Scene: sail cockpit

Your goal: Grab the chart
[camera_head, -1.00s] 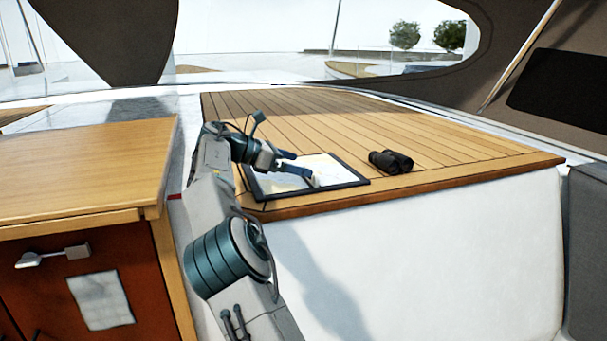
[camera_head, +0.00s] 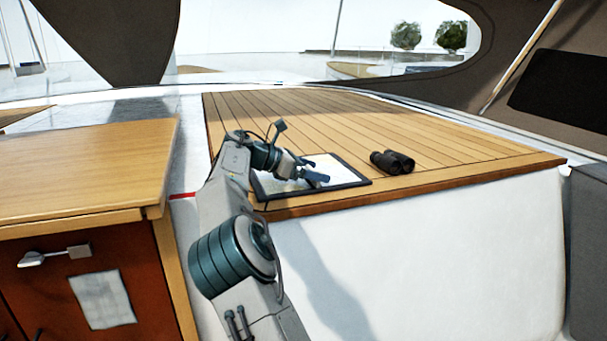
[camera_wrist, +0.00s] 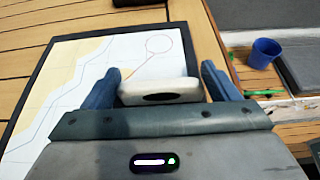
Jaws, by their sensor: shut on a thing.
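The chart (camera_head: 345,177), a pale sheet with a thin dark frame, lies flat on the slatted wooden top near its front edge. In the wrist view the chart (camera_wrist: 85,55) shows a tan area, lines and a red circle. My gripper (camera_head: 318,173) is low over the chart. In the wrist view, my gripper (camera_wrist: 160,82) has its blue fingers on either side of a white block (camera_wrist: 158,91) with a dark slot, and is shut on it. The block stands over the chart; its join to the chart is hidden.
Black binoculars (camera_head: 392,162) lie just right of the chart. The slatted wooden top (camera_head: 300,115) is clear behind it. A wooden cabinet (camera_head: 80,165) stands at left. The wrist view shows a blue cup (camera_wrist: 265,53) on a lower ledge at right.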

